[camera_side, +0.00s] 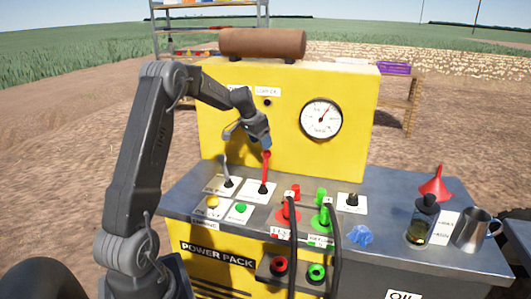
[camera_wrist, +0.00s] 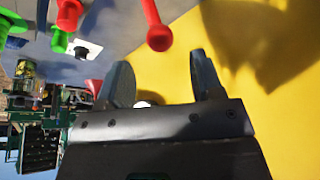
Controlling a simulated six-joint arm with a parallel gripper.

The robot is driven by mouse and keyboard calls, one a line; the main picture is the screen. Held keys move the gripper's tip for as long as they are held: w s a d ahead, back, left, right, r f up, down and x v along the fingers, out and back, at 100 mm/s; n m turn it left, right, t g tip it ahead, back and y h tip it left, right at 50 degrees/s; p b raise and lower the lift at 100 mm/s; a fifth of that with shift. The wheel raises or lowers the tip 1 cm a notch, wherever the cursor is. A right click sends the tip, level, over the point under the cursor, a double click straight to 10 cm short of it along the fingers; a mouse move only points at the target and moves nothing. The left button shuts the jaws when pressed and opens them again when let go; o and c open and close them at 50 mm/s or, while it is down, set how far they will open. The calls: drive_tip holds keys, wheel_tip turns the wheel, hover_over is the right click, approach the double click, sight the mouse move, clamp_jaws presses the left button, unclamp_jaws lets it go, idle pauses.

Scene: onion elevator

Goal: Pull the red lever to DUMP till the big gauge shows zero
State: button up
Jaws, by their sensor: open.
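The red lever (camera_side: 265,175) stands nearly upright from a white plate on the grey bench top. Its round knob also shows in the wrist view (camera_wrist: 160,38), just beyond the fingertips and between their lines. My gripper (camera_side: 264,147) is directly above the knob; in the wrist view its two fingers (camera_wrist: 163,72) are apart with nothing between them. From the side view I cannot tell whether the fingers touch the knob. The big gauge (camera_side: 321,118) is on the yellow panel, its needle pointing up and to the right; its numbers are too small to read.
A grey lever (camera_side: 226,172) stands just left of the red one. Red (camera_side: 287,212) and green (camera_side: 322,219) hose couplings with black hoses are to the right. A jar (camera_side: 421,222), red funnel (camera_side: 434,185) and metal mug (camera_side: 476,230) stand farther right. The yellow panel (camera_side: 345,155) rises behind.

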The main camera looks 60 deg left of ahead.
hover_over(265, 169)
drive_tip(key=w+a, duration=0.1)
drive_tip(key=a, duration=0.1)
wheel_tip(265, 169, down, 5)
drive_tip(key=shift+w+d+f, duration=0.1)
drive_tip(key=shift+d, duration=0.05)
drive_tip(key=shift+c, duration=0.2)
clamp_jaws()
